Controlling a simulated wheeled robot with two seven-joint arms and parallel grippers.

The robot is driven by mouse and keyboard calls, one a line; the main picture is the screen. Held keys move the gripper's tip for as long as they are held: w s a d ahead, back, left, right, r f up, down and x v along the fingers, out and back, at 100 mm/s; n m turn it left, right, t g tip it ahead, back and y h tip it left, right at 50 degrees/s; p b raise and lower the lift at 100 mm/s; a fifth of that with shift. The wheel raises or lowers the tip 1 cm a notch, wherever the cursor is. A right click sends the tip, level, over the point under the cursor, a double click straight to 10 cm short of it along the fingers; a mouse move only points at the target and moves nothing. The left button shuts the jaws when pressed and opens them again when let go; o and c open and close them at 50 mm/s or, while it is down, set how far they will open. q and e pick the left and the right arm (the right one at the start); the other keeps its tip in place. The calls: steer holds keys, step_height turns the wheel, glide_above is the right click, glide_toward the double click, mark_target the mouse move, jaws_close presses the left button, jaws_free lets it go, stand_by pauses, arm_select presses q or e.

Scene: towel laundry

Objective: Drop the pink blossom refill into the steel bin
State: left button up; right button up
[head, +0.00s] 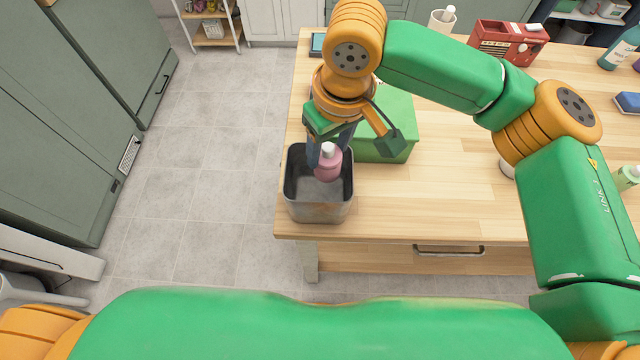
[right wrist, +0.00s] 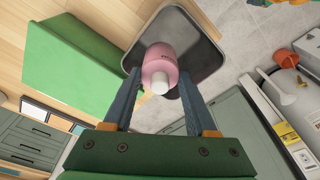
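The pink blossom refill (head: 328,168) is a pink bottle with a white cap. It is upright, cap up, over the mouth of the steel bin (head: 320,212). The bin is an open grey box at the left front corner of the wooden table. My right gripper (head: 325,155) points down over the bin, with the bottle between its fingertips. In the right wrist view the fingers (right wrist: 160,78) touch both sides of the bottle (right wrist: 160,62), with the bin (right wrist: 200,55) beyond it. My left gripper is out of view.
A green box (head: 388,145) stands on the table just right of the bin. A red device (head: 508,42), a white cup (head: 442,20) and several bottles stand farther back and right. The table's front middle is clear. Open floor lies left of the table.

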steer(key=o, duration=0.5)
steer(key=shift+d, duration=0.15)
steer(key=shift+r, duration=0.1)
steer(key=r, duration=0.4)
steer(key=s+r+b, duration=0.1)
steer(key=r, duration=0.2)
steer(key=shift+d, duration=0.15)
steer(key=shift+f, duration=0.1)
